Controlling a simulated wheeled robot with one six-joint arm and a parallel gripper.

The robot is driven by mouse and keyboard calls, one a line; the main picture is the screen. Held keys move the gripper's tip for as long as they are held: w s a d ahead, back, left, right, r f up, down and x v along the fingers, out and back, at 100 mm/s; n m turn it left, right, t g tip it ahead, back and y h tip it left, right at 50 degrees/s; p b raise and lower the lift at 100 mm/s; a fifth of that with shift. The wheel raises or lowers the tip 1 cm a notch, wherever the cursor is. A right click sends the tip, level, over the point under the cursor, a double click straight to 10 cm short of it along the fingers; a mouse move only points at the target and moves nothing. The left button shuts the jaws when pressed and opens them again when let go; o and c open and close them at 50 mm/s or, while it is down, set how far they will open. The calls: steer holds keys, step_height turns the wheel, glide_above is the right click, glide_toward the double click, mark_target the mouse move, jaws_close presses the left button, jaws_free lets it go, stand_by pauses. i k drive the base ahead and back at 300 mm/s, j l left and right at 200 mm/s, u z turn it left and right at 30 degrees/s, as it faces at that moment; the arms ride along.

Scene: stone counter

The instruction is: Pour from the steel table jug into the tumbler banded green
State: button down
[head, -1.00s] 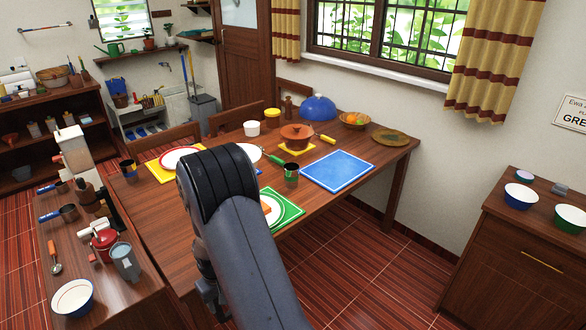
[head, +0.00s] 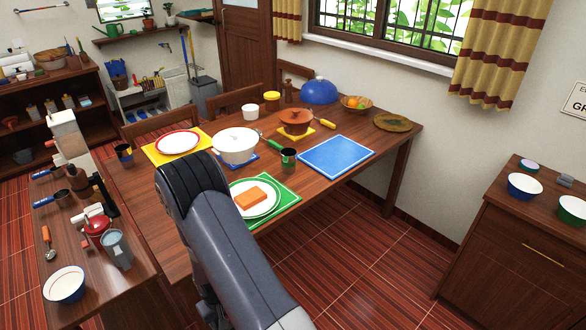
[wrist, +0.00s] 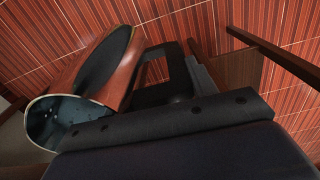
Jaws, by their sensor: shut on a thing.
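The steel table jug (wrist: 65,122) shows in the wrist view, tilted, with its open mouth at lower left and its shiny side reflecting the red floor. My gripper (wrist: 165,115) is shut on the jug; its dark fingers cross the picture. In the head view my arm hides both the gripper and the jug. The tumbler banded green (head: 288,158) stands upright on the table, right of my arm, beside the blue mat. I cannot see into it, nor tell what is in the jug.
Another tumbler (head: 124,155) stands at the table's left. The blue mat (head: 337,155) is bare. A side counter (head: 125,285) holds several utensils.

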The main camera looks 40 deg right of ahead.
mark_target(289, 161)
steer(key=i+l, duration=0.1)
steer(key=l, duration=1.05)
steer(key=i+l, duration=0.1)
steer(key=l, duration=1.1)
steer(key=u, duration=0.05)
